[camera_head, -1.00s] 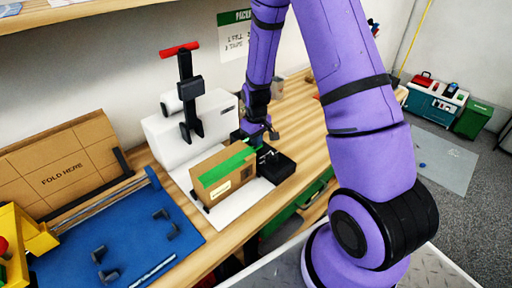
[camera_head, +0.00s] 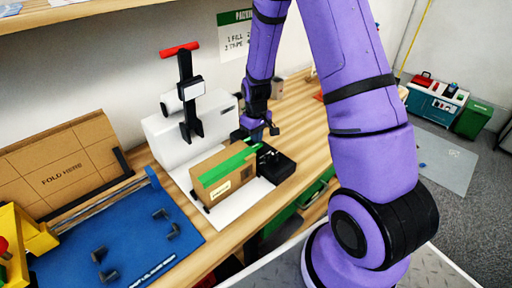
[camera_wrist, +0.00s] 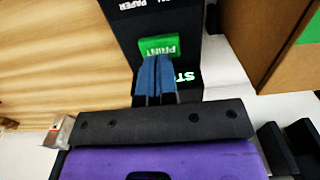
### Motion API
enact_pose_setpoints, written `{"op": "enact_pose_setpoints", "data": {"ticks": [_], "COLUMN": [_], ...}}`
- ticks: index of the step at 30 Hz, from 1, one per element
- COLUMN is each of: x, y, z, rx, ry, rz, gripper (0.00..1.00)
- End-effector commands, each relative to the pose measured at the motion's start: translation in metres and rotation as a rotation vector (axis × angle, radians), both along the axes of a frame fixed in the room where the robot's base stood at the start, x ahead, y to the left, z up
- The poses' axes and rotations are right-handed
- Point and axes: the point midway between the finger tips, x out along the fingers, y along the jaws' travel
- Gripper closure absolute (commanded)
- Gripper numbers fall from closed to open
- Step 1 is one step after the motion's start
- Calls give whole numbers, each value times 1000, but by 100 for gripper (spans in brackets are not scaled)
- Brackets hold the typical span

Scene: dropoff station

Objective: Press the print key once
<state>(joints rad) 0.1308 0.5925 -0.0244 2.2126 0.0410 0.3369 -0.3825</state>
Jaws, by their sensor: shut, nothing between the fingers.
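The print key is a green block marked PRINT (camera_wrist: 160,45) on a black printer (camera_wrist: 125,25), seen in the wrist view. The printer also shows in the head view (camera_head: 276,166), right of a taped cardboard box. My gripper (camera_wrist: 155,62) is shut and empty, its two blue fingers side by side. Its tips overlap the lower edge of the key in the wrist view; I cannot tell whether they touch it. In the head view my gripper (camera_head: 258,132) is just above and behind the printer. Lit green letters beside the fingers are partly hidden.
The cardboard box (camera_head: 222,178) with green tape stands on a white surface, close beside the printer. A black stand with a red handle (camera_head: 180,49) rises behind it. A blue mat (camera_head: 110,240) lies left. Bare wooden bench (camera_head: 305,122) is free at the right.

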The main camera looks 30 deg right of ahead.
Motion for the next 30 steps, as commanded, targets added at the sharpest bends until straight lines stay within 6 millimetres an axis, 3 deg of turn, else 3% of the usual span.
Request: {"op": "enact_pose_setpoints", "data": {"ticks": [18, 30], "x": [0, 0], "y": [0, 0], "z": [42, 47], "rx": [0, 0], "ry": [-1, 0], "rz": [0, 0], "gripper": [100, 100]}}
